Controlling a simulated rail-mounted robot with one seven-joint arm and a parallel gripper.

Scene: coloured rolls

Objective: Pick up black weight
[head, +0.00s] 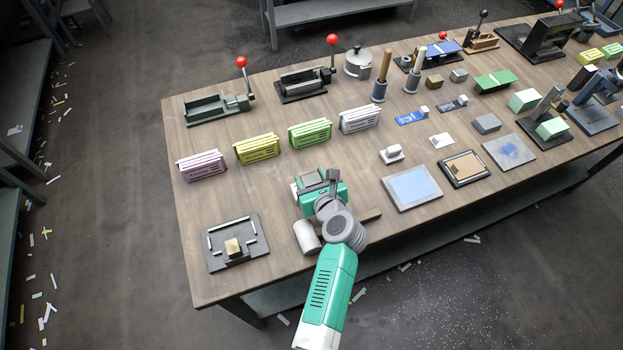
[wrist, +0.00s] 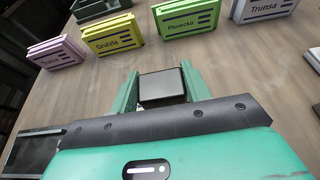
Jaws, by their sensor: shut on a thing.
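Pink (head: 202,165), yellow (head: 257,148), green (head: 310,133) and white (head: 360,119) labelled blocks stand in a row beyond my gripper. A grey fixture with a brass block (head: 233,247) lies to the left. A pale cylinder (head: 307,237) lies close by my arm. Bare wooden table (head: 240,190) lies between.

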